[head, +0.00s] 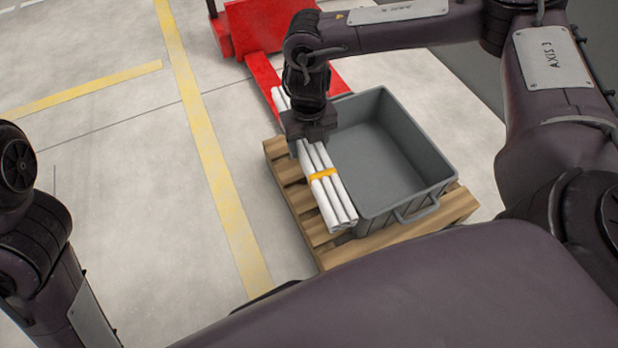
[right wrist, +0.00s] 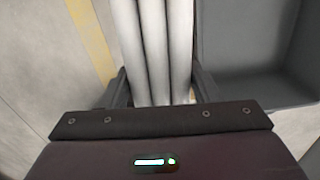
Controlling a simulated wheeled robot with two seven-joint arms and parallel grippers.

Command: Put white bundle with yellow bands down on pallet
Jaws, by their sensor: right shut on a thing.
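The white bundle (head: 327,186) is several white pipes with a yellow band around the near part. It lies lengthwise beside the grey crate, over the left part of the wooden pallet (head: 322,244). I cannot tell whether it touches the slats. My right gripper (head: 309,134) is shut on the bundle from above, near its middle. In the right wrist view the white pipes (right wrist: 152,50) run between the two fingers. The gripper hides part of the bundle. My left arm shows at the left edge of the head view, but its gripper is out of view.
An empty grey crate (head: 421,149) stands on the pallet, close to the right of the bundle. A red pallet jack (head: 262,28) is behind the pallet. Bare floor with yellow lines (head: 215,160) lies to the left.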

